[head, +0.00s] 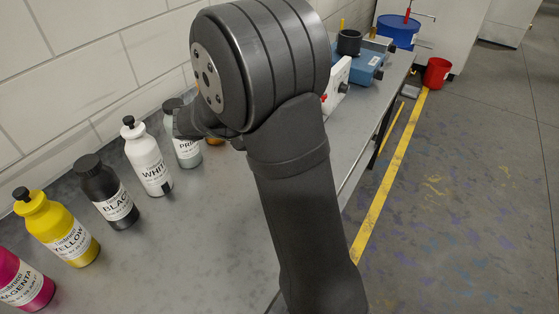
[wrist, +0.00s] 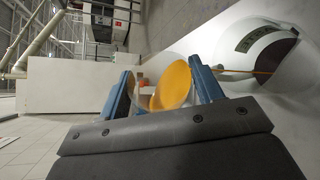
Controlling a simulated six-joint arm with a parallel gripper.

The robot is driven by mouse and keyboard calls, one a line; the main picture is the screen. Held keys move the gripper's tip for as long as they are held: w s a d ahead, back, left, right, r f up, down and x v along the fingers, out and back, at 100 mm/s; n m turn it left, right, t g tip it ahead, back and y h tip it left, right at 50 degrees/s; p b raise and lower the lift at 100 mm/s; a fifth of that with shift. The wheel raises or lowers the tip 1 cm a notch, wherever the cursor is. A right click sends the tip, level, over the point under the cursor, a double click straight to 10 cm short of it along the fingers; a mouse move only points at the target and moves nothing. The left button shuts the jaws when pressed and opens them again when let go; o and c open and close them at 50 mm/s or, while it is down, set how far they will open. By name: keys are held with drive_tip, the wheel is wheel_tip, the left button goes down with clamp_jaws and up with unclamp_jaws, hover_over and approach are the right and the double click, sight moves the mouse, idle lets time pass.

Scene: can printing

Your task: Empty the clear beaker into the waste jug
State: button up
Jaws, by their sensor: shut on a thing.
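In the wrist view my gripper (wrist: 163,88) has its two blue fingers closed around the clear beaker (wrist: 146,101). An orange-yellow round surface shows between the fingers, apparently the liquid in it. The wrist view is turned well over on its side. A white rounded vessel (wrist: 243,60) with a dark label and a dark opening is at right, probably the waste jug. A thin orange line runs from beside the right finger to its opening; I cannot tell whether it is a stream or a stick. In the head view my arm hides the fingers and beaker.
Magenta, yellow (head: 62,232), black (head: 108,196), white (head: 148,160) and primer (head: 184,148) bottles stand along the wall on the grey bench (head: 185,255). Blue equipment (head: 362,66) with a dark cup is at the far end. A red bucket (head: 437,73) stands beyond the bench.

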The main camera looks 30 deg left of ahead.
drive_tip(key=shift+s+d+r+m+t, duration=0.1)
drive_tip(key=shift+s+r+m+t, duration=0.1)
drive_tip(key=shift+m+t, duration=0.3)
drive_tip(key=shift+s+d+r+m+t, duration=0.1)
drive_tip(key=shift+s+m+t, duration=0.1)
drive_tip(key=shift+m, duration=0.5)
idle(1.5)
drive_tip(key=shift+s+d+f+m+t, duration=0.3)
drive_tip(key=shift+s+d+f+m, duration=0.1)
drive_tip(key=shift+s+f+m, duration=0.25)
idle(0.8)
drive_tip(key=shift+s+d+m+t+h, duration=0.1)
drive_tip(key=shift+s+m+t+h, duration=0.15)
drive_tip(key=shift+m, duration=0.4)
drive_tip(key=shift+s+d+m+t+h, duration=0.1)
drive_tip(key=shift+m+t, duration=0.25)
drive_tip(key=shift+m, duration=0.25)
idle(1.1)
drive_tip(key=n, duration=0.1)
drive_tip(key=w+n+g+y, duration=0.1)
drive_tip(key=shift+a+n, duration=0.3)
drive_tip(key=shift+w+a+r+h, duration=0.1)
drive_tip(key=shift+w+r+h, duration=0.05)
drive_tip(key=shift+r+h, duration=0.1)
